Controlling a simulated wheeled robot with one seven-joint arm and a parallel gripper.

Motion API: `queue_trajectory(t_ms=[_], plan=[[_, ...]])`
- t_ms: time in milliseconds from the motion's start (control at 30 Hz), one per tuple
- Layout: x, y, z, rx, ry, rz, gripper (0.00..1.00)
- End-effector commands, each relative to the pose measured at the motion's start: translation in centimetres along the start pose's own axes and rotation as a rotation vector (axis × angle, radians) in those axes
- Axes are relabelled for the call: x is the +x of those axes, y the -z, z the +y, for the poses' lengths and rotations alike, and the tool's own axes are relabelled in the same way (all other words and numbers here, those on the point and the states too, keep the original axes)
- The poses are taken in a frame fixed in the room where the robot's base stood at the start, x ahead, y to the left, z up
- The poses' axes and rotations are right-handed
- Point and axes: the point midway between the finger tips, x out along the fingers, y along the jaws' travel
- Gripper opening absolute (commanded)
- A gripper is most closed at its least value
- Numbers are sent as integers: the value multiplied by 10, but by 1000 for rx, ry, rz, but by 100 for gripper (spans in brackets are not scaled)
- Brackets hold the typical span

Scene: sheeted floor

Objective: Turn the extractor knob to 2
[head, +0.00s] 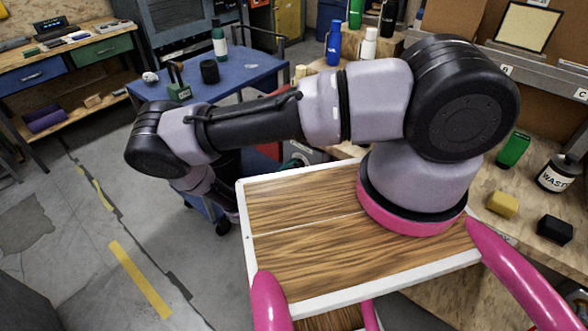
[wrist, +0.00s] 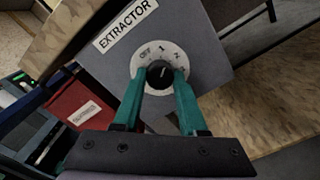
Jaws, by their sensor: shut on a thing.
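In the wrist view the grey extractor box (wrist: 205,45) carries a white label reading EXTRACTOR (wrist: 125,25). Below the label is a round white dial plate (wrist: 148,53) marked OFF, 1 and 2. The black extractor knob (wrist: 159,73) sits at its centre, with a pale pointer mark leaning up and right, roughly between 1 and 2; its exact setting is hard to read. My gripper (wrist: 160,84) has its teal fingers on either side of the knob, shut on it. In the head view my gripper is hidden.
A red labelled box (wrist: 82,112) lies left of the extractor box in the wrist view. A wooden surface (wrist: 270,95) is on the right. In the head view a blue cart (head: 235,70) stands behind my arm, and open floor (head: 70,240) lies to the left.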

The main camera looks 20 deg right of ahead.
Motion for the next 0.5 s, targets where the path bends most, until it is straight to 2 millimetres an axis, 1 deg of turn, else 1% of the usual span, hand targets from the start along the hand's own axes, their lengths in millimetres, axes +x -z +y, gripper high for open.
queue_trajectory(t_ms=[200, 500], plan=[[-2, 1, 0, 183, 0, 4, 0], [-2, 1, -1, 364, 2, 5, 0]])
